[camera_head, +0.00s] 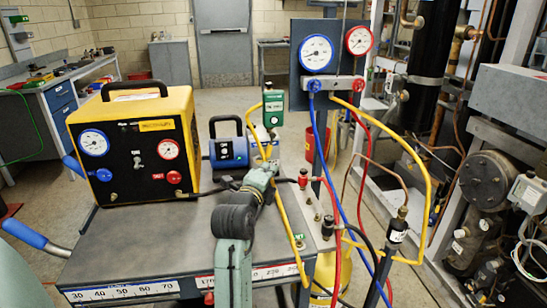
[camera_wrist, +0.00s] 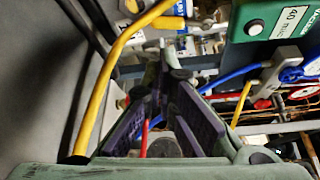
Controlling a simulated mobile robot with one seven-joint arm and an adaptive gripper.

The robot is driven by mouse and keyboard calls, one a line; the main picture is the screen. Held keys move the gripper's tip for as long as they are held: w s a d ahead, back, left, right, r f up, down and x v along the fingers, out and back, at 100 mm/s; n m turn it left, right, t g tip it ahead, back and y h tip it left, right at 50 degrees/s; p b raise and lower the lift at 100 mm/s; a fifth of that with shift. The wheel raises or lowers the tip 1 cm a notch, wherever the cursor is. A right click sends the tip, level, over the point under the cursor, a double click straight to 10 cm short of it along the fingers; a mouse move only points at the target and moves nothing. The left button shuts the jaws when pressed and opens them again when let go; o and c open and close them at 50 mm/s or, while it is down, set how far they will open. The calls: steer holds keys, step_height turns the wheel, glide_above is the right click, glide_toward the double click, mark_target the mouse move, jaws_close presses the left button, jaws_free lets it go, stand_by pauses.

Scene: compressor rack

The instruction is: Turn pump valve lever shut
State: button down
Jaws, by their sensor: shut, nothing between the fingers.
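The blue vacuum pump (camera_head: 229,152) stands on the grey cart top, behind and left of my gripper in the head view. My gripper (camera_head: 270,166) is in front of the pump's right side, below the green gauge. In the wrist view, my gripper (camera_wrist: 165,80) has its fingers together with nothing between them. A short yellow handle (camera_wrist: 168,22) beside a metal fitting shows just beyond the fingertips and looks like the valve lever. It appears apart from the fingers. In the head view I cannot make out the lever behind my gripper and the yellow hose.
A green micron gauge (camera_head: 273,108) hangs above my gripper; it also shows in the wrist view (camera_wrist: 272,20). A yellow hose (camera_wrist: 97,85) runs close left of the fingers. The yellow machine (camera_head: 135,145) stands left. Blue and red hoses (camera_head: 338,180) hang right, under the manifold gauges (camera_head: 316,53).

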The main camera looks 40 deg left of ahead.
mark_target(270, 145)
steer(key=p+x, duration=0.3)
steer(key=x, duration=0.5)
steer(key=shift+w+a+r+p, duration=0.1)
steer(key=shift+w+p, duration=0.25)
steer(key=shift+w, duration=0.05)
steer(key=shift+w+a, duration=0.15)
steer(key=shift+w, duration=0.1)
steer(key=shift+f, duration=0.2)
